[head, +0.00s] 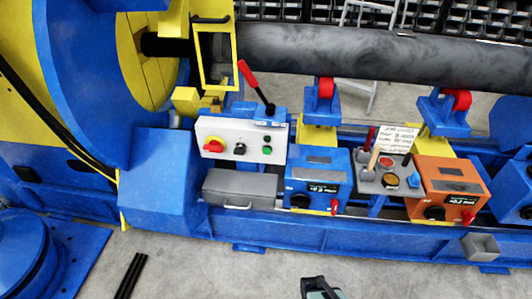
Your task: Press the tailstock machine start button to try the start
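A white control box (241,139) sits on the blue machine bed, left of centre. I cannot read which machine part the box serves. What looks like my gripper (319,288) shows as a dark shape at the bottom edge, in front of the bed and well apart from the buttons. Most of it is out of frame, and its fingers cannot be made out clearly.
A red-handled lever (248,74) rises behind the box. A grey drawer case (240,188), blue box (318,178), tool tray (384,174) and orange box (448,187) line the bed. A thick dark pipe (370,52) spans behind. The floor (220,270) in front is mostly clear.

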